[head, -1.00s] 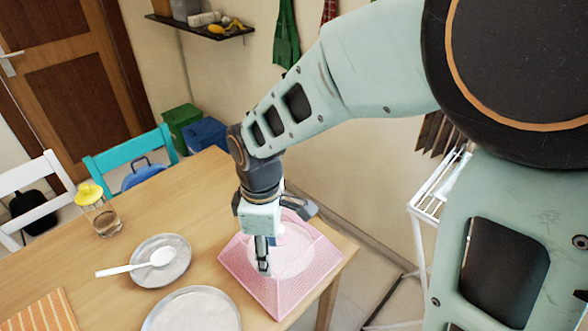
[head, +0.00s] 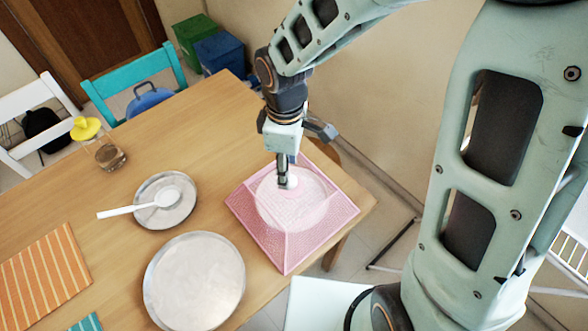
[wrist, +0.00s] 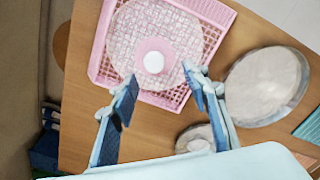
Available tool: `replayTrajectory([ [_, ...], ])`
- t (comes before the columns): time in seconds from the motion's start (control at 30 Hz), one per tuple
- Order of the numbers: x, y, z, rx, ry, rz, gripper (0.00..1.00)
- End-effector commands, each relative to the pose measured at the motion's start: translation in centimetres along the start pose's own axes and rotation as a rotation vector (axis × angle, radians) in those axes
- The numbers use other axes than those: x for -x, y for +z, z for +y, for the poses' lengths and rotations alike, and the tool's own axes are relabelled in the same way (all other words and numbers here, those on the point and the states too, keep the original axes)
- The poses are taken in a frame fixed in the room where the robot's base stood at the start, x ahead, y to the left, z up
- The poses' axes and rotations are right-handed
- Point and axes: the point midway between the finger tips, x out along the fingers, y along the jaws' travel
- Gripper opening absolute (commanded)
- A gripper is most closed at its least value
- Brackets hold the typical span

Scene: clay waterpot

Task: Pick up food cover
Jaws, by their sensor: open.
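My gripper (head: 285,184) points down over the cover's top in the head view and hides part of the knob. In the wrist view my gripper (wrist: 162,84) is open, its fingers apart, with the knob just beyond the fingertips and between their lines. It holds nothing.
A large metal plate (head: 194,282) lies just left of the cover. A smaller plate (head: 152,218) holds a white spoon (head: 140,210). A glass jar with a yellow lid (head: 106,152) and an orange striped mat (head: 45,275) lie further left. The table behind the cover is clear.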

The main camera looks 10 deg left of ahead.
Motion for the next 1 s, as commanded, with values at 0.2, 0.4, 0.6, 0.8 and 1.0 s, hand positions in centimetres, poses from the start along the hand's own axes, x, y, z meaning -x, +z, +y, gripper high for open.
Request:
replayTrajectory([
  [0.2, -1.6, 0.1, 0.1, 0.002, -0.003, -0.002, 0.43],
  [0.4, -4.2, 0.4, 0.6, 0.003, -0.004, -0.002, 0.43],
  [0.6, -5.8, 0.4, 0.7, 0.001, -0.001, -0.001, 0.43],
  [0.8, -5.8, 0.4, 0.7, 0.001, 0.001, 0.000, 0.43],
  [1.0, -5.8, 0.4, 0.7, 0.001, 0.001, 0.000, 0.24],
])
